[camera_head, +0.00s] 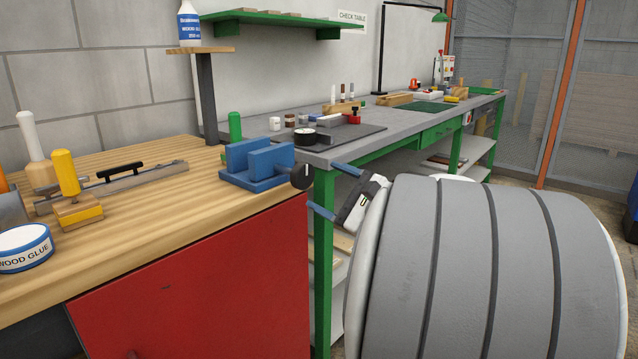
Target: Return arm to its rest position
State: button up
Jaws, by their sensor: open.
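My gripper (323,186) is in front of the right end of the wooden workbench (130,245), beside the green-framed bench. Its two blue fingers point left and are spread apart, with nothing seen between them. The rest of my arm is largely hidden behind a big grey ribbed body at the lower right. A blue vise (257,165) stands on the workbench's right corner, with a dark round knob (302,176) at its right side, close to the fingers. Whether the fingers touch the knob cannot be told.
The green-framed bench (425,121) runs to the back right, bearing a dark mat, jars and wood blocks (394,99). A glue bottle (189,25) stands on a post shelf.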

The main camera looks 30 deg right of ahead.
dwell(0.4)
jog(key=s+a+r+n+g+y+p, duration=0.1)
jog(key=s+a+n+g+p, duration=0.2)
jog(key=a+n+g+p, duration=0.45)
jog(key=s+a+r+n+g+y+p, duration=0.2)
jog(key=s+a+n+g+p, duration=0.15)
jog(key=a+p, duration=0.65)
jog(key=s+a+r+n+g+h+p, duration=0.1)
jog(key=s+r+n+g+h+p, duration=0.3)
jog(key=s+r+n+h+p, duration=0.4)
jog(key=s+n+p, duration=0.3)
jog(key=n+p, duration=0.1)
jog(key=p, duration=0.2)
jog(key=shift+a+g+h, duration=0.3)
jog(key=shift+a, duration=0.1)
jog(key=shift+c, duration=0.2)
